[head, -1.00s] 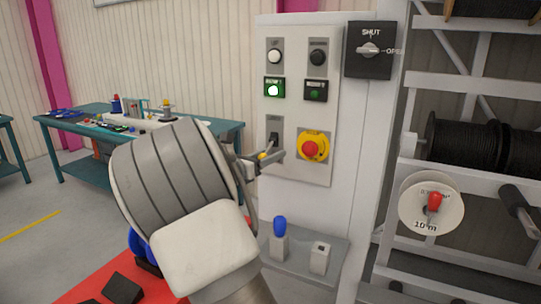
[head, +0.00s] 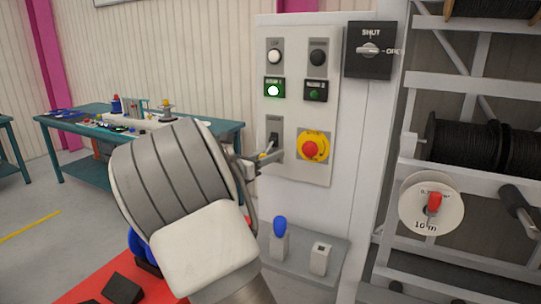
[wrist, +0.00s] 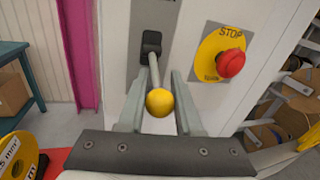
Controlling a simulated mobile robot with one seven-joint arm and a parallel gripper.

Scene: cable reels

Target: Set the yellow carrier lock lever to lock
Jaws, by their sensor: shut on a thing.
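The carrier lock lever is a grey rod (wrist: 154,70) with a round yellow knob (wrist: 159,103). It comes out of a dark slot plate (wrist: 151,43) on the white control panel, and its rod slants down toward the wrist camera. My gripper (wrist: 160,88) has one finger on each side of the lever and is shut on it at the knob. In the head view my gripper (head: 268,158) is at the panel just below the slot plate (head: 274,134). The knob is mostly hidden there by the fingers. Any lock marking is too small to read.
A red stop button (head: 310,150) on a yellow plate sits close right of the lever. Lit green (head: 273,90) and other buttons are above. A blue-knobbed lever (head: 280,228) stands on a grey shelf below. A cable reel rack (head: 470,180) is at the right.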

